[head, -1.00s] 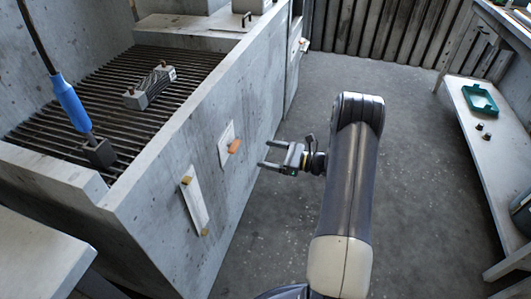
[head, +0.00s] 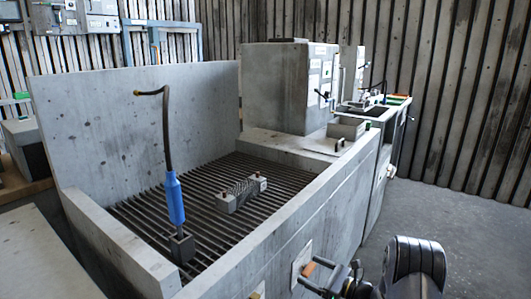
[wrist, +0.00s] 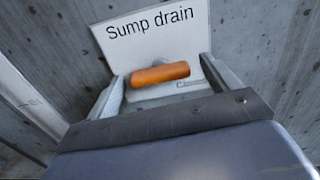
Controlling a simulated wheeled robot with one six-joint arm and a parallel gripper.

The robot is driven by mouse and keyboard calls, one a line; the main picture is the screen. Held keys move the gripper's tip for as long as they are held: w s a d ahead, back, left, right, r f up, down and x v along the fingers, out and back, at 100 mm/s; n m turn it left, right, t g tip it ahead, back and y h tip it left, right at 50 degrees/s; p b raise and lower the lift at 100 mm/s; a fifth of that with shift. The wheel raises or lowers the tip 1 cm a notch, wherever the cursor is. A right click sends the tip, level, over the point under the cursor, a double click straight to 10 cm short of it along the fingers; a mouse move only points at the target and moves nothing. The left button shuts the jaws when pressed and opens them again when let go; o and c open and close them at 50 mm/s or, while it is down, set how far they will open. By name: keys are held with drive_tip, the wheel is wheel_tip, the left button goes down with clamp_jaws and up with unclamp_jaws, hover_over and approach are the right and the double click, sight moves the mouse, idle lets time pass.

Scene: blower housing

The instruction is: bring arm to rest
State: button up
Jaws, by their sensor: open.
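My gripper (head: 308,273) is at the bottom edge of the head view, close to the side wall of the concrete housing (head: 345,215). In the wrist view my gripper (wrist: 162,72) is open, its fingers on either side of an orange handle (wrist: 160,74). The handle lies in front of a white plate labelled "Sump drain" (wrist: 150,38). The handle also shows in the head view (head: 309,269), beside the fingertips. I cannot tell whether the fingers touch it. Most of my arm is out of the head view.
A blue-handled tool (head: 174,198) on a cable stands on the slatted grate (head: 215,185). A small grey block with a coil (head: 241,194) lies on the grate. A grey cabinet (head: 287,88) stands behind. Floor at the right (head: 450,215) is clear.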

drive_tip(key=shift+n, duration=0.5)
